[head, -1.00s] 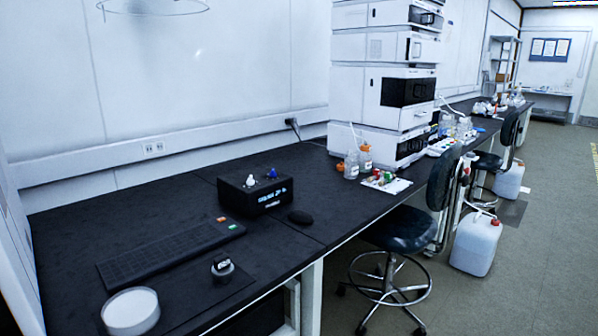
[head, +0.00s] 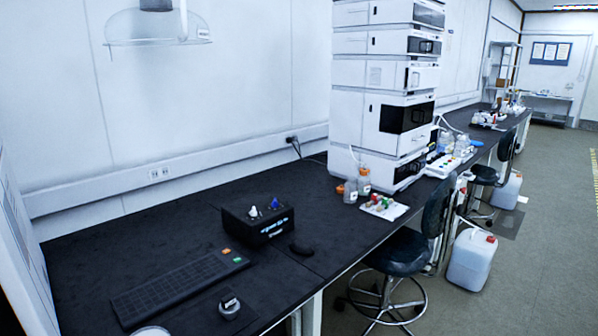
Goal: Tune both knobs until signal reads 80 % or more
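A black box (head: 258,228) stands on the dark bench. It has two knobs on its top: a white knob (head: 253,211) on the left and a blue knob (head: 275,204) on the right. Its front shows a small lit display (head: 274,226) with blue-white text, too small and blurred for me to read the signal value. Neither of my grippers is in the head view.
Bottles (head: 351,191) and a white tray (head: 384,207) stand farther right, before the instrument stack (head: 383,123). A stool (head: 400,252) stands at the bench's front.

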